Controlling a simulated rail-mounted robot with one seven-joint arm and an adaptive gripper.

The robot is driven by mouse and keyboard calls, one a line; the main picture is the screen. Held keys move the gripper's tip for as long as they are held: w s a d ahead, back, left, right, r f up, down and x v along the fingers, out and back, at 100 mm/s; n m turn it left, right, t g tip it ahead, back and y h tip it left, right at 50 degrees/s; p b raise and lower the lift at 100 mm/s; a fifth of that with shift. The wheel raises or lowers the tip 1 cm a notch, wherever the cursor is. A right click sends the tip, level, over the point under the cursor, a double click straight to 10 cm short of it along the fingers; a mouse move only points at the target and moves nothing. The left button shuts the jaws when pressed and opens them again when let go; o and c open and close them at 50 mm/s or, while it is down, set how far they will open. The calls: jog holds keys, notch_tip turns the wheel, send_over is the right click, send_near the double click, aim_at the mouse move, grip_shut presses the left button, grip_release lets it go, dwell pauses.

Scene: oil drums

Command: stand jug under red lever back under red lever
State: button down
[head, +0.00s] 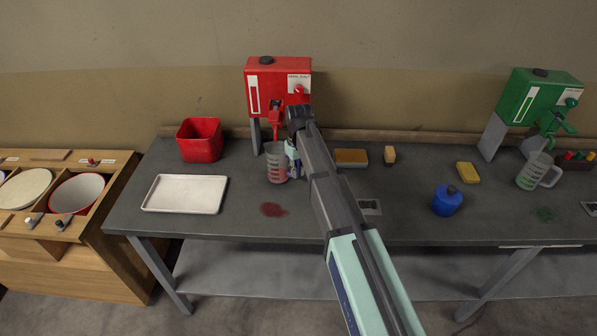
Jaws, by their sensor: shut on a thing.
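The jug (276,166), clear with red markings or contents, is upright at the back of the grey table, below the red lever (275,117) of the red drum dispenser (265,86). My gripper (293,164) reaches down at the jug's right side and is shut on it, seemingly at the handle. My arm hides part of the gripper and the jug's right side. I cannot tell whether the jug's base touches the table.
A red puddle (273,210) lies in front of the jug. A white tray (186,194) and red bin (200,140) stand left.

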jog(key=shift+f, duration=0.45)
dwell(0.4)
jog(key=c, duration=1)
grip_release()
jog(key=shift+c, duration=0.2)
jog(key=shift+r, duration=0.1)
